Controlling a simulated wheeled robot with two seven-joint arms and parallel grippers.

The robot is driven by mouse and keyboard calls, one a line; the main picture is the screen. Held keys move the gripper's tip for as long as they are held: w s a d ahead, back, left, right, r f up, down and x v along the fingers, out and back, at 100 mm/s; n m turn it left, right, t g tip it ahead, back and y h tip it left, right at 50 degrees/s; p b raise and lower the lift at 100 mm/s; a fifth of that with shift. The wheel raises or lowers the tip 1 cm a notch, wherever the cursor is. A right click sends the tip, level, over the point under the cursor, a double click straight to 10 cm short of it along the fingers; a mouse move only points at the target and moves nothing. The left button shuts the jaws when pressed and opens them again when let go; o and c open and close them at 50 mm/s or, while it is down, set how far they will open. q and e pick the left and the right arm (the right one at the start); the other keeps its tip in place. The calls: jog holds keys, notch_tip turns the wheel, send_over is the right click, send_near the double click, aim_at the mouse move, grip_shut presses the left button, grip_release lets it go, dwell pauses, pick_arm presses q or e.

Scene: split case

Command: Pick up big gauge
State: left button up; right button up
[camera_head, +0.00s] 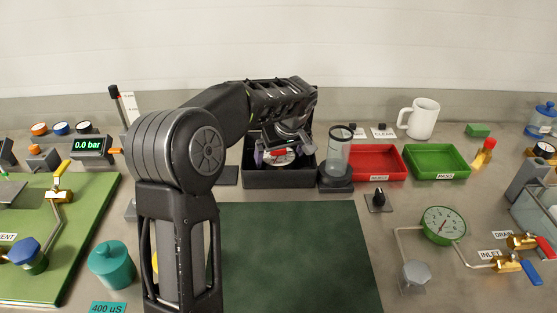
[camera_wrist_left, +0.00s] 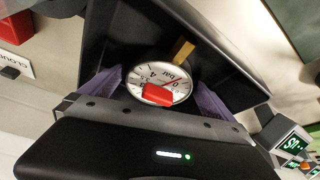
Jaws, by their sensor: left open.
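A round gauge (camera_head: 283,159) with a white dial lies in the black bin (camera_head: 278,179) at the back middle. In the left wrist view the gauge (camera_wrist_left: 150,72) shows a dial marked bar, a red patch on its near part and a brass stem (camera_wrist_left: 184,51) pointing up and right. My left gripper (camera_head: 279,153) is over the bin, open. Its purple fingers stand on either side of the gauge in the wrist view (camera_wrist_left: 157,98); I cannot tell whether they touch it. The gripper hides part of the bin. My right gripper is not in view.
A clear cylinder (camera_head: 339,151) stands right beside the bin. A red tray (camera_head: 377,178) and a green tray (camera_head: 437,176) lie farther right. A green-rimmed gauge (camera_head: 461,224) sits on pipework at the right. The dark green mat (camera_head: 300,255) in front is clear.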

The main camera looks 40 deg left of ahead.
aim_at(280, 158)
pick_arm(q)
jog(key=shift+c, duration=0.2)
jog(key=c, duration=1.5)
jog(key=shift+o, duration=0.2)
jog(key=shift+r, duration=0.1)
jog(key=shift+s+d+r, duration=0.1)
jog(key=shift+s+r, duration=0.05)
jog(key=shift+r, duration=0.3)
notch_tip(280, 158, up, 6)
jog(key=shift+r, duration=0.2)
jog(key=s+d+b, duration=0.4)
jog(key=s+d, duration=0.8)
jog(key=s, duration=0.3)
jog(key=shift+s+f, duration=0.25)
jog(key=shift+s, duration=0.1)
